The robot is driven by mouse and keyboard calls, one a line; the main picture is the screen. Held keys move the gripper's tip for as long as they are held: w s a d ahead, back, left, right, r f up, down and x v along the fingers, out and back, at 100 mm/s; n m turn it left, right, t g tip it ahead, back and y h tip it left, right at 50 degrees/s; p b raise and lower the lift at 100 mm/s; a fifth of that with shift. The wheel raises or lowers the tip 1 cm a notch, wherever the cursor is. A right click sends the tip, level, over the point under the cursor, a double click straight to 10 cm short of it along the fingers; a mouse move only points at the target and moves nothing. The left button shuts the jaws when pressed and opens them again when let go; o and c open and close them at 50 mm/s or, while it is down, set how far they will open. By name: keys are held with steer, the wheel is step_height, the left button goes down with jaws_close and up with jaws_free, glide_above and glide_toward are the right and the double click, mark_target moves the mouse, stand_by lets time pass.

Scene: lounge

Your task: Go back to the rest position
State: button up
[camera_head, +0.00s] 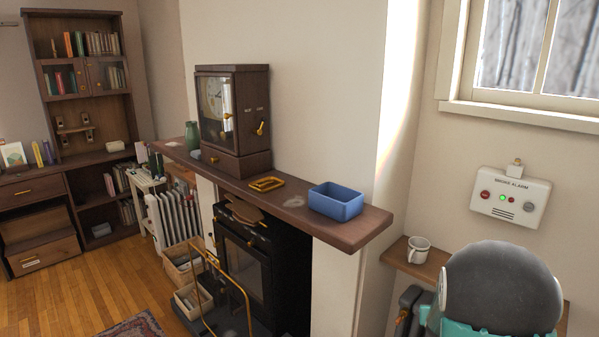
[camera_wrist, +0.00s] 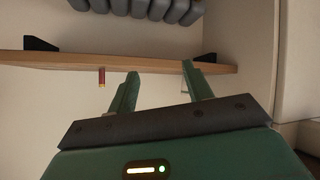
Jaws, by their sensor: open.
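My gripper (camera_wrist: 157,82) shows in the wrist view with its two green fingers apart and nothing between them. Its fingertips point toward the edge of a wooden shelf (camera_wrist: 60,59); I cannot tell whether they touch it. In the head view a rounded grey and teal part of my arm fills the lower right, in front of the small wall shelf (camera_head: 408,262). My fingers do not show in the head view.
A white mug (camera_head: 419,250) stands on the small shelf, close to my arm. A smoke alarm box (camera_head: 511,197) hangs above. A blue box (camera_head: 337,203), a gold tray (camera_head: 266,184) and a clock (camera_head: 216,110) stand on the mantel (camera_head: 365,230). Wooden floor (camera_head: 100,290) lies open at left.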

steer(key=s+a+r+n+g+y, duration=0.1)
steer(key=s+a+r+y, duration=0.3)
steer(key=a+r, duration=0.45)
steer(key=s+a+r+n+y, duration=0.1)
steer(key=s+a+r, duration=0.55)
steer(key=a, duration=0.35)
steer(key=s+a+r+n+g, duration=0.1)
steer(key=s+a, duration=0.3)
steer(key=s, duration=0.5)
steer(key=s+a+r+g+y, duration=0.1)
steer(key=s+a+r, duration=0.2)
steer(key=s, duration=0.7)
steer(key=shift+a+r+n+g, duration=0.3)
steer(key=shift+a+r+n, duration=0.1)
steer(key=shift+a, duration=0.8)
